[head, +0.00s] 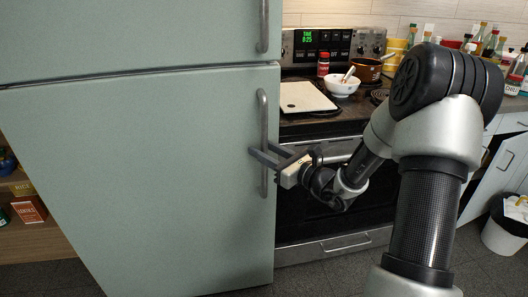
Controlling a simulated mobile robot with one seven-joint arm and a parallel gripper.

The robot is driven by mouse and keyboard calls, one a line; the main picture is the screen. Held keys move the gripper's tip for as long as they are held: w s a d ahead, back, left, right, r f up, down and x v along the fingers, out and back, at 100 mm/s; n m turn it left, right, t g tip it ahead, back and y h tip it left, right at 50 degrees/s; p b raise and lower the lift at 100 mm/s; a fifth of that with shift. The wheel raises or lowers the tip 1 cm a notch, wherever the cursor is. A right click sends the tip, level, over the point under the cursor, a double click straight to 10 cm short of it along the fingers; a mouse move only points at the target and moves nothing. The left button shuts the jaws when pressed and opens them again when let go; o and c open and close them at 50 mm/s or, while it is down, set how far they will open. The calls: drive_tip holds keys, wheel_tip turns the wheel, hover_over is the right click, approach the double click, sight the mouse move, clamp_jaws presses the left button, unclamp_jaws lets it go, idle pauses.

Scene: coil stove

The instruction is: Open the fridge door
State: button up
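The fridge (130,170) is pale green and fills the left of the head view. Its large lower door looks shut, with a long vertical grey handle (263,110) near its right edge. My gripper (261,151) reaches in from the right at the lower half of this handle. Its two dark fingers are visibly apart, one crossing the handle and the other just to its right. Whether they touch the handle I cannot tell.
Right of the fridge stands a stove (335,190) with an oven front and lower drawer. A white board (307,97), a white bowl (342,86) and a brown pot (368,70) sit on top. A white bin (507,232) stands far right. Open floor lies in front.

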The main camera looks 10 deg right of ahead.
clamp_jaws()
drive_tip(key=shift+s, duration=0.1)
idle(0.4)
